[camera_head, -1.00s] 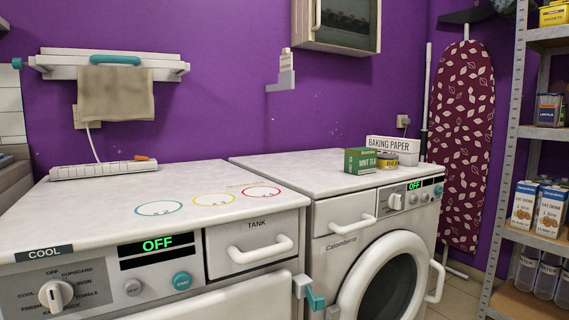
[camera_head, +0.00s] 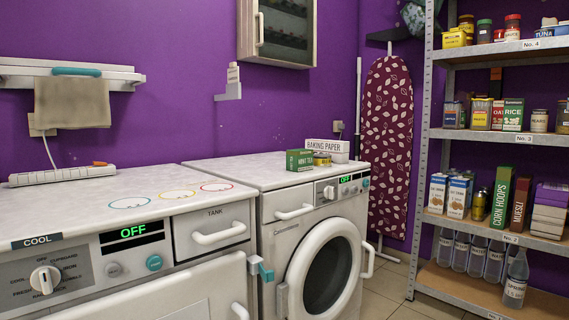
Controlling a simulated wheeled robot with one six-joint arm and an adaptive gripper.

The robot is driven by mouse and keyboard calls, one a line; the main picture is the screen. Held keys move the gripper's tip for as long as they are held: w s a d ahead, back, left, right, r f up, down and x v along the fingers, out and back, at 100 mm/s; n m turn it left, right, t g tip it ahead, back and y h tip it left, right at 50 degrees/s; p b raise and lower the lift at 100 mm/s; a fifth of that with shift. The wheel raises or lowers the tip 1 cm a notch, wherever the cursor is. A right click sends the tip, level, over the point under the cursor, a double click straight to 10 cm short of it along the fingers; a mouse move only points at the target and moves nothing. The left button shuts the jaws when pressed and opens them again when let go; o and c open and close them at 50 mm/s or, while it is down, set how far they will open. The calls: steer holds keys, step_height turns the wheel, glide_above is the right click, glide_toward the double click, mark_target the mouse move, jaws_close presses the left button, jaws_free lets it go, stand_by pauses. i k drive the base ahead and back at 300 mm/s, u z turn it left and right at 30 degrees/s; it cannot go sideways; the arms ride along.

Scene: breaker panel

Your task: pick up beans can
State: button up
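No can label in view is readable as beans. A short yellowish can (camera_head: 321,160) sits on top of the right machine, beside a green mint tea box (camera_head: 299,160) and in front of a baking paper box (camera_head: 325,146). Other cans stand on the shelf rack: a dark yellowish one (camera_head: 480,204) on shelf No. 2, and a pale one (camera_head: 539,121) and another can (camera_head: 562,117) on shelf No. 3. I cannot tell which of them, if any, is the beans can. My gripper is not in view.
The metal shelf rack (camera_head: 419,150) at the right holds boxes, jars and bottles. An ironing board (camera_head: 390,140) leans on the purple wall. Two white machines, one with a round door (camera_head: 328,272), fill the left and middle. Tiled floor (camera_head: 400,285) shows between machine and rack.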

mark_target(320, 160)
steer(key=k, duration=0.55)
steer(key=z, duration=0.35)
steer(key=i, duration=1.65)
steer(key=u, duration=0.55)
